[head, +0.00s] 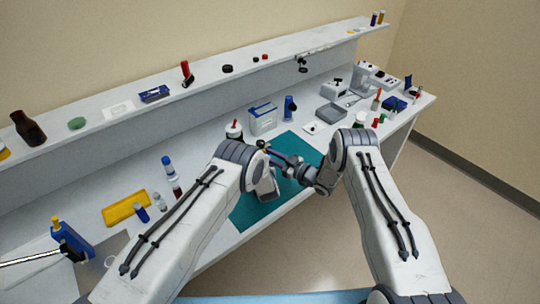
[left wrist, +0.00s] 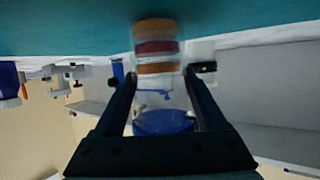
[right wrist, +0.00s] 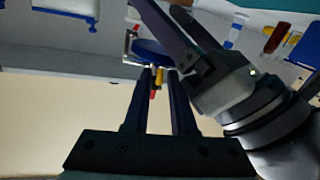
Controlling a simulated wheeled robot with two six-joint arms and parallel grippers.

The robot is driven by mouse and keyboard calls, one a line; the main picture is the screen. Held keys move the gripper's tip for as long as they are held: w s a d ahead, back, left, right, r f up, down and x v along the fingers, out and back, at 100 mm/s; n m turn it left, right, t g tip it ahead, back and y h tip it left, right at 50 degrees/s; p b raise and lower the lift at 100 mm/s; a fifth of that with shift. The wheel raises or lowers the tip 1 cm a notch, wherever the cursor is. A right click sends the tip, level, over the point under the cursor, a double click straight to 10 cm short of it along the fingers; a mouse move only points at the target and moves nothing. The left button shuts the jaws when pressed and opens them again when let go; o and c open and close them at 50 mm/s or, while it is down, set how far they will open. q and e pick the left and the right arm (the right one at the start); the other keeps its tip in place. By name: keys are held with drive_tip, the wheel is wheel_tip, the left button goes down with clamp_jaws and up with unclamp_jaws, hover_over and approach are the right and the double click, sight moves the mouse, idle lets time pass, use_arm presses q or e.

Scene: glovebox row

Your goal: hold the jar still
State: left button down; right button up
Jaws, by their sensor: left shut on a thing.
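A clear jar (left wrist: 157,68) with orange and dark red bands and a blue lid (left wrist: 163,123) fills the middle of the left wrist view, which looks upside down. The jar's far end is against the teal mat (head: 255,208). My left gripper (left wrist: 160,85) is shut on the jar, one finger on each side. In the right wrist view the blue lid (right wrist: 152,47) shows just beyond the tips of my right gripper (right wrist: 159,72). My right gripper has a narrow gap between its fingers and holds nothing visible. In the head view my arms mostly hide the jar.
A yellow tray (head: 125,208) and small bottles stand left of the mat. A blue-and-white box (head: 263,118) stands behind it, and a grey tray (head: 331,114) lies to the right. A raised shelf (head: 205,80) runs along the back. The mat's front part is bare.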

drive_tip(key=v, duration=1.2)
